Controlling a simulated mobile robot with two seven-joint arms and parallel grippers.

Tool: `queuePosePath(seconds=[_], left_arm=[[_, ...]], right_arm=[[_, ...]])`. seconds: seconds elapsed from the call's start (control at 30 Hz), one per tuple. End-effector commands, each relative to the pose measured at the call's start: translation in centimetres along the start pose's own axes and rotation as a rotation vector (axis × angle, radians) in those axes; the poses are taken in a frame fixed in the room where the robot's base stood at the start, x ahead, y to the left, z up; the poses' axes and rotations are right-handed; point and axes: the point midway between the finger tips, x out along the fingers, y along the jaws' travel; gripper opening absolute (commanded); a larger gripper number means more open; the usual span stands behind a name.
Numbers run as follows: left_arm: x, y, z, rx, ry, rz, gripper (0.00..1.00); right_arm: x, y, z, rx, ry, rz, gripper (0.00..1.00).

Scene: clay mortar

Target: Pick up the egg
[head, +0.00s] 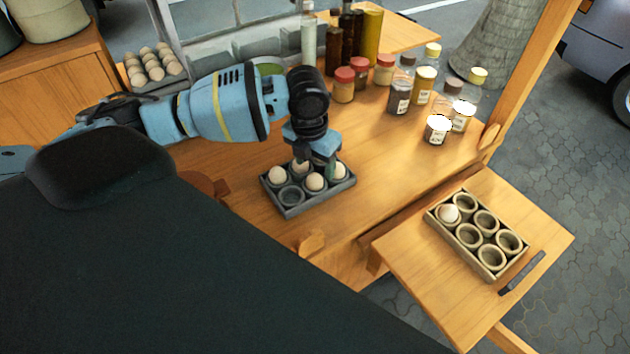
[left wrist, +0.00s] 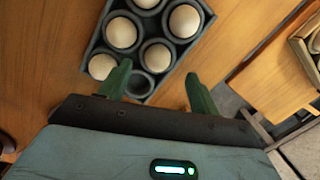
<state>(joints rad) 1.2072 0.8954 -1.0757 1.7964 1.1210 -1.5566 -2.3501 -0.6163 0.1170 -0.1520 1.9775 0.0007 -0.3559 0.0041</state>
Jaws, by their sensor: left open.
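A dark grey tray (head: 309,203) on the wooden counter holds several pale eggs (head: 314,182) in round cups. One front cup (head: 291,196) is empty. My left gripper (head: 317,160) is above the back part of this tray, pointing down and partly hiding the eggs there. In the left wrist view its two green fingers (left wrist: 160,88) are apart with nothing gripped. The near empty cup (left wrist: 138,84) lies close to the left finger, with an egg (left wrist: 157,57) just beyond it and another egg (left wrist: 102,66) to its left. My right gripper is not in view.
A second tray (head: 492,273) on the lower side shelf (head: 420,270) holds one egg (head: 448,213) and several empty cups. A dark bar (head: 522,273) lies beside it. Spice jars (head: 399,95) and bottles stand at the counter's back. More eggs (head: 154,62) sit at the far left.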

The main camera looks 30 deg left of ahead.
Motion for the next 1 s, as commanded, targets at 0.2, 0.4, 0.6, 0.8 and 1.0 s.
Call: queuePosePath(seconds=[0.2,0.4,0.6,0.8,1.0], left_arm=[[0.7,0.1,-0.1,0.001,0.001,0.001,0.63],[3.5,0.3,-0.5,0.001,0.001,0.001,0.63],[5.3,0.3,-0.4,0.001,-0.001,0.001,0.63],[5.5,0.2,-0.5,0.001,0.0,0.0,0.63],[5.6,0.2,-0.6,0.002,0.003,0.0,0.51]], right_arm=[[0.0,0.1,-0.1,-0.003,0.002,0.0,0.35],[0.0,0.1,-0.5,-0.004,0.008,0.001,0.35],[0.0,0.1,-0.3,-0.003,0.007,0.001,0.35],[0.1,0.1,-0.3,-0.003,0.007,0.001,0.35],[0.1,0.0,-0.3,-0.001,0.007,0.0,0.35]])
